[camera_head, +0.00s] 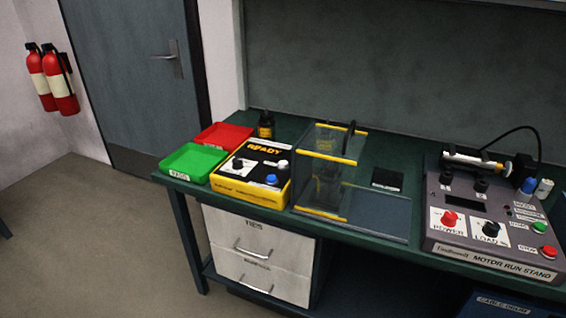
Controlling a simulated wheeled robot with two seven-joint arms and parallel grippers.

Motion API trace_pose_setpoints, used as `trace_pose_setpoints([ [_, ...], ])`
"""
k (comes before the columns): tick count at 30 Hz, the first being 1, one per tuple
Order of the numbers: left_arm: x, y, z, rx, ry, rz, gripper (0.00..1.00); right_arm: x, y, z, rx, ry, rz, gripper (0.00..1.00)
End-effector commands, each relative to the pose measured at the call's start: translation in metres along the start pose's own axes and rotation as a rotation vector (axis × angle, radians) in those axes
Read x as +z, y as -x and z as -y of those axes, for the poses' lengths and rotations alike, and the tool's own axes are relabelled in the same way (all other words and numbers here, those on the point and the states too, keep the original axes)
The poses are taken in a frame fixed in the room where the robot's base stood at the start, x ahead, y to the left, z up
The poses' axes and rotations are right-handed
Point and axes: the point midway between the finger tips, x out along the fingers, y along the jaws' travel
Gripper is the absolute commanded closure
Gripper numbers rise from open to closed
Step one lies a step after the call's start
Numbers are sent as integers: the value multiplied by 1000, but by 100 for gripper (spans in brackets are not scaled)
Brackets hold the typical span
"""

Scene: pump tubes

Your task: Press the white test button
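A yellow box (221,187) with a black top and the word READY stands on the left part of the green bench. A small white button (283,164) sits near the right edge of its top. A blue button (271,179) is in front of the white one, and a black knob (237,164) is on the left of the top. Nothing touches the white button. Neither of my grippers shows in the head view.
Green PASS tray (193,177) and red tray (222,152) lie left of the box, with a dark bottle (266,125) behind. A clear yellow-edged enclosure (322,156) stands close to its right. The motor run stand (493,264) is further right.

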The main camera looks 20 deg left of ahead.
Motion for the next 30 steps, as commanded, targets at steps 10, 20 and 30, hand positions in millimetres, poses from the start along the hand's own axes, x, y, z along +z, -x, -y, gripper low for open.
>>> trace_pose_setpoints([
  [10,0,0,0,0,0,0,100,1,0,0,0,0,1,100],
  [20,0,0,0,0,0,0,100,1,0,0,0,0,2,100],
  [30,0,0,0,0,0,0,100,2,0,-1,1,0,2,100],
])
